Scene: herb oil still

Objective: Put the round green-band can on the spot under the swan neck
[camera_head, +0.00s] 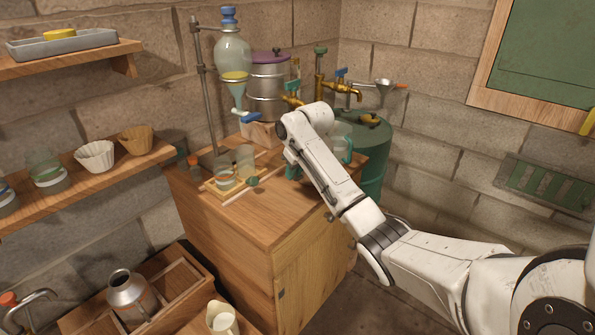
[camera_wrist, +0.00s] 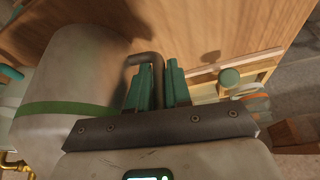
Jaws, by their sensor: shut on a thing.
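The round can (camera_wrist: 60,75), grey with a green band, fills the left of the wrist view, lying tilted in that picture. My gripper (camera_wrist: 157,88) is shut on the can's dark bent handle, with green fingers on either side of it. In the head view my arm hides most of the gripper and can above the wooden cabinet's right side. Brass pipework with a curved spout (camera_head: 345,92) stands behind, beside the steel still pot (camera_head: 268,85). I cannot tell which part is the swan neck, and the spot under it is hidden.
The wooden cabinet (camera_head: 265,215) carries a small rack (camera_head: 215,190) with glass jars on its left. A glass separating funnel (camera_head: 233,55) hangs on a stand behind. A green barrel (camera_head: 378,150) stands at the right. The cabinet's front top is clear.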

